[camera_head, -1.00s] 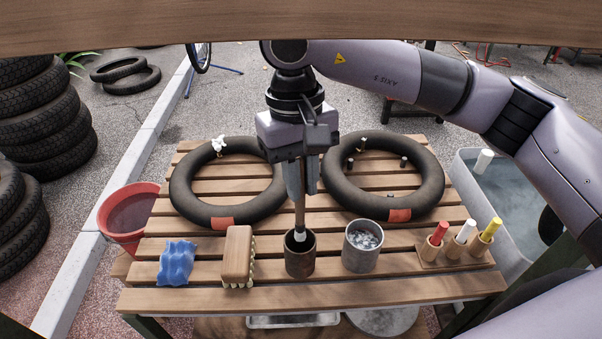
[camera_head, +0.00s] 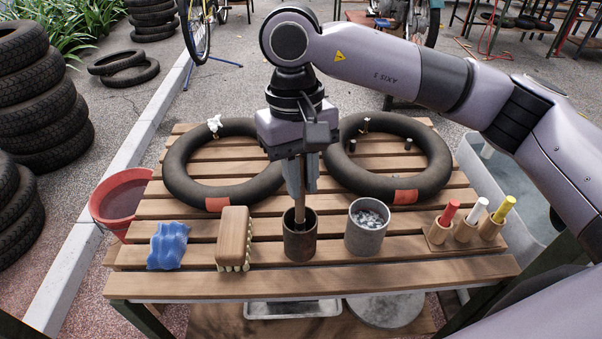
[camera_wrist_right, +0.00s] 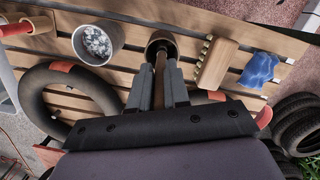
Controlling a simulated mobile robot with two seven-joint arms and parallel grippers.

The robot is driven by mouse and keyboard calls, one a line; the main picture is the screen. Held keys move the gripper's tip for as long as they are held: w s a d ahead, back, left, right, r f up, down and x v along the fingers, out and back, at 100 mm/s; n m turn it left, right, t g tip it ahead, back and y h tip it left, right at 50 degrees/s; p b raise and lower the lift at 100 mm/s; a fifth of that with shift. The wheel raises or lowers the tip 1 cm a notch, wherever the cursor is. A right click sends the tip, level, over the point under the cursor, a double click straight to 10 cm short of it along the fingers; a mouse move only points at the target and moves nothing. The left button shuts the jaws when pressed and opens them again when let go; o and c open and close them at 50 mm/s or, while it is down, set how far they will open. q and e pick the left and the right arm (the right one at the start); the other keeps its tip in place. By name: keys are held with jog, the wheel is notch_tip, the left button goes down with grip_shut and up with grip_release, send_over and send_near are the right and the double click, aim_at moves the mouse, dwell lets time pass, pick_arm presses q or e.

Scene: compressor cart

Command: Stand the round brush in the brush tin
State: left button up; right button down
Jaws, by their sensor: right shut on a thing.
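My right gripper (camera_head: 300,185) is shut on the wooden handle of the round brush (camera_head: 299,208), which points straight down. The brush tin (camera_head: 300,246), a dark round can, stands on the slatted table directly below. The brush's lower end is inside the tin's mouth, and its head is hidden by the tin wall. In the right wrist view the handle (camera_wrist_right: 159,82) runs between the fingers into the dark tin (camera_wrist_right: 160,41). I cannot tell whether the brush touches the tin's bottom. My left gripper is not in view.
A grey tin of metal bits (camera_head: 367,232) stands close to the right. A wooden block brush (camera_head: 233,237) and blue cloth (camera_head: 167,245) lie left. Two black tubes (camera_head: 226,200) (camera_head: 387,190) lie behind. A crayon holder (camera_head: 466,231) stands at right.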

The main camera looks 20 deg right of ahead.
jog(key=c, duration=1)
grip_release()
jog(key=r, duration=0.5)
jog(key=shift+w+r, duration=0.35)
jog(key=shift+w, duration=0.05)
jog(key=shift+w+r, duration=0.1)
jog(key=shift+r, duration=0.6)
